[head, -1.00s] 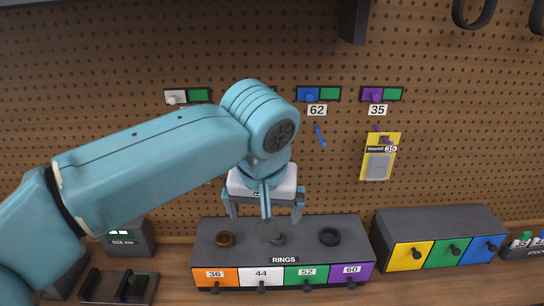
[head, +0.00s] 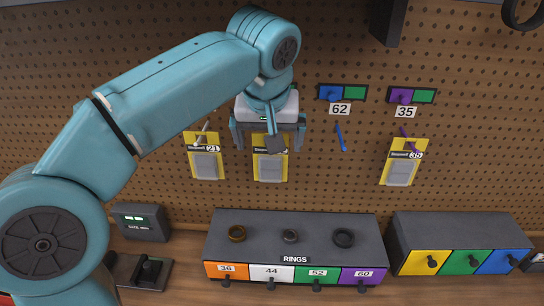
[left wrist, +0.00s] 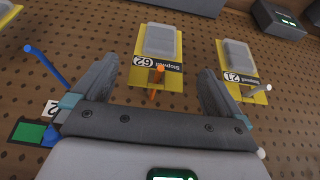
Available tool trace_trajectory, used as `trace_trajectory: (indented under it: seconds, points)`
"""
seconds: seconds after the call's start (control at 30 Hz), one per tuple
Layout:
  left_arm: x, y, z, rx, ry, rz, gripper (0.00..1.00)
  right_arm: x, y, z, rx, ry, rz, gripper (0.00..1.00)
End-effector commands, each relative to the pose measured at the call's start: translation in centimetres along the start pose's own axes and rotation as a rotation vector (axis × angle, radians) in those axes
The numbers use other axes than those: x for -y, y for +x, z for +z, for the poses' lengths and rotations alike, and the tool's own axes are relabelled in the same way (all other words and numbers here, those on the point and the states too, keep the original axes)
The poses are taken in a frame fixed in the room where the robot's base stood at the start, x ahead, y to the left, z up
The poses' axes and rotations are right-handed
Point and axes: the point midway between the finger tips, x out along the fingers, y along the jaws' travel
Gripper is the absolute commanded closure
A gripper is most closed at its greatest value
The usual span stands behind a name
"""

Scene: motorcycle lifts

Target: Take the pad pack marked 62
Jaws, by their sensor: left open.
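The pad pack marked 62 (left wrist: 158,42) is a yellow card with a grey pad, hanging on an orange peg (left wrist: 157,80) on the pegboard. In the head view its lower part (head: 270,170) shows below my left gripper (head: 269,140), which covers its top and number. In the left wrist view the open left gripper (left wrist: 160,78) has its fingers on either side of the orange peg, with nothing held. The blue peg (head: 341,137) under the 62 label (head: 339,109) is bare. My right gripper is not in view.
A pack marked 21 (head: 205,165) hangs close on the left on a white peg. A pack marked 35 (head: 399,170) hangs on a purple peg at right. Below stand a rings drawer unit (head: 295,224) and another drawer unit (head: 460,230).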

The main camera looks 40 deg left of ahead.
Motion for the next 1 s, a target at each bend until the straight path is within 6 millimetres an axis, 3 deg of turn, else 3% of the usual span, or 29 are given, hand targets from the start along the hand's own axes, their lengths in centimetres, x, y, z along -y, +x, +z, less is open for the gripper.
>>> trace_trajectory:
  seconds: [0.23, 0.3, 0.5, 0.77, 0.8, 0.97, 1.0]
  points:
    - [-0.1, 0.8, -2.5, 0.001, 0.0, -0.001, 0.0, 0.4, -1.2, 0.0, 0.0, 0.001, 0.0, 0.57]
    - [-0.1, 2.6, -2.1, 0.003, 0.002, -0.003, 0.0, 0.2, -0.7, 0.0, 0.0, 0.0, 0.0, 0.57]
    - [-0.2, 5.6, -2.3, 0.002, 0.003, -0.001, 0.0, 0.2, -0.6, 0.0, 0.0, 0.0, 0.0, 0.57]
    - [-0.3, 6.0, -2.3, -0.001, 0.002, 0.002, 0.0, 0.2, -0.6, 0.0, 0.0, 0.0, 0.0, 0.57]
    - [-0.3, 6.0, -2.3, -0.001, 0.002, 0.002, 0.03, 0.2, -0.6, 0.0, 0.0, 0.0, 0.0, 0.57]
    - [-0.3, 6.0, -2.3, 0.0, 0.003, 0.001, 0.53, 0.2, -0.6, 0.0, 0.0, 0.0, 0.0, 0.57]
    - [-0.3, 6.0, -2.3, 0.0, 0.003, 0.001, 0.54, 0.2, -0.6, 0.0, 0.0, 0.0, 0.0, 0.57]
